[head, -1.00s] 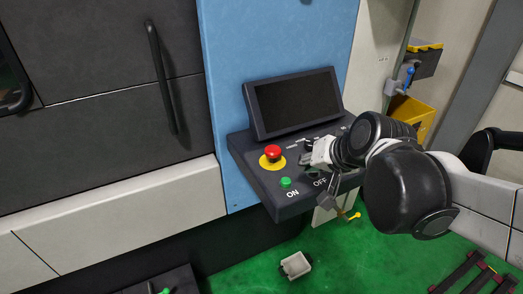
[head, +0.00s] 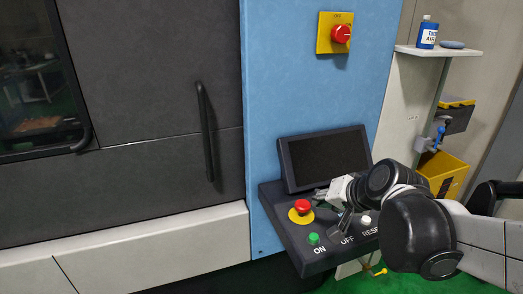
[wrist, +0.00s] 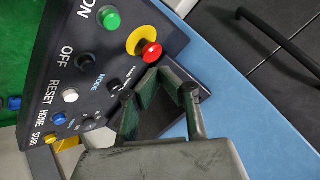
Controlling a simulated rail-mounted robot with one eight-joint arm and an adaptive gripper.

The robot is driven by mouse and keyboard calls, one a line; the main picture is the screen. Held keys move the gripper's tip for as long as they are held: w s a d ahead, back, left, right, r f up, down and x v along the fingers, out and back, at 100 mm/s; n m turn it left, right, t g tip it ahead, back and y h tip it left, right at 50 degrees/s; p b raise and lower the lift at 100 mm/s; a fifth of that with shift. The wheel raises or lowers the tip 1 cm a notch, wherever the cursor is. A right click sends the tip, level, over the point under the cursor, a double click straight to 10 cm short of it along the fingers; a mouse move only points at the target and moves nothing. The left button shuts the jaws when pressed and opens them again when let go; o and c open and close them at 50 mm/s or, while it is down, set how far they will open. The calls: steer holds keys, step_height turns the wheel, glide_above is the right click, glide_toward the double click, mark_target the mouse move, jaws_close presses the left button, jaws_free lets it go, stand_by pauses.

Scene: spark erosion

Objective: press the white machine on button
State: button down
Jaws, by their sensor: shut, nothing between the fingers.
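The green button (head: 313,239) marked ON sits at the front left of the dark control panel (head: 285,240). It also shows at the top of the wrist view (wrist: 110,18). My gripper (head: 324,197) is over the panel below the screen, right of the red emergency stop (head: 303,207) and behind the ON button. In the wrist view, my gripper (wrist: 167,86) is shut and empty, with its fingertips close to the red emergency stop in the picture. It is apart from the ON button. A white button (wrist: 70,95) is marked RESET.
A black OFF button (wrist: 85,62) lies between ON and RESET. Blue HOME (wrist: 60,119) and yellow START (wrist: 50,140) buttons follow. A dark screen (head: 325,158) stands behind the panel. A red switch on a yellow plate (head: 336,33) is on the blue wall above.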

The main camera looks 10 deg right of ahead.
mark_target(315, 237)
steer(key=shift+f+b, duration=3.45)
steer(key=shift+f, duration=0.85)
steer(key=shift+f, duration=0.1)
steer(key=shift+f+b, duration=0.35)
steer(key=shift+f+b, duration=0.35)
steer(key=shift+f, duration=0.05)
steer(key=shift+r, duration=0.1)
steer(key=shift+r+p, duration=0.7)
steer(key=shift+r, duration=0.05)
steer(key=shift+r, duration=0.1)
step_height(315, 237, up, 5)
steer(key=p, duration=0.4)
